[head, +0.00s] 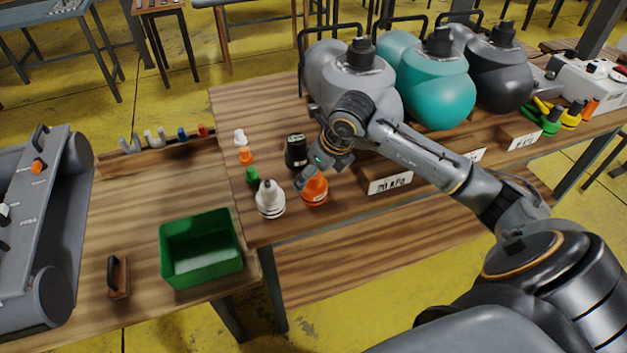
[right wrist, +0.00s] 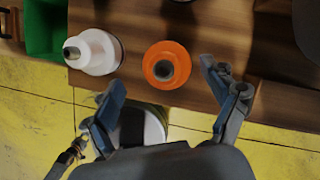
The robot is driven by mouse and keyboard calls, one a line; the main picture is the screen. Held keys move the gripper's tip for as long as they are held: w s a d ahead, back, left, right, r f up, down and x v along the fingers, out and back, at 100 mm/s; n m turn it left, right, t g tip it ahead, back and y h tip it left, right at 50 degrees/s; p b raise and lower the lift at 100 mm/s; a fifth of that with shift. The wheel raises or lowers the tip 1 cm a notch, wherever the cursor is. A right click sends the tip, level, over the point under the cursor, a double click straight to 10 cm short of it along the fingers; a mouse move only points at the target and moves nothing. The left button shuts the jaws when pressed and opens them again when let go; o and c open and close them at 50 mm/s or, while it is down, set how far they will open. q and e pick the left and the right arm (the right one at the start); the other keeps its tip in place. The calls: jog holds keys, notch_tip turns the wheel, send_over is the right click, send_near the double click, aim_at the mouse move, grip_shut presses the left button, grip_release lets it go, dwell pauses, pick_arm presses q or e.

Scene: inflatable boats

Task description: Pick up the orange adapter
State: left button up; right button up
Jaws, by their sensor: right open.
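The orange adapter (head: 315,190) stands upright near the front edge of the wooden table. It is a short round piece with a dark top opening, and it also shows in the right wrist view (right wrist: 160,52). My right gripper (head: 314,172) is open, just above and close beside it. In the right wrist view my gripper's two fingers (right wrist: 164,78) are spread, with the adapter showing between and beyond their tips. I cannot tell whether a finger touches it. My left gripper is not in view.
A white adapter (head: 270,200) stands close left of the orange one, and a black one (head: 296,151) behind it. Small caps, including an orange one (head: 245,155), line the table's left side. A green bin (head: 201,250) sits lower left. Grey (head: 360,85) and teal (head: 432,85) tanks stand behind.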

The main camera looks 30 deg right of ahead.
aim_at(309, 182)
jog(key=shift+w+d+p+x, duration=0.1)
jog(key=shift+d+p+x, duration=0.15)
jog(key=shift+x, duration=1.3)
jog(key=shift+w+d+p+x, duration=0.15)
jog(key=shift+p+x, duration=0.2)
jog(key=shift+x, duration=1.2)
jog(key=shift+a+r, duration=0.1)
jog(key=c, duration=1.3)
jog(key=shift+r, duration=0.1)
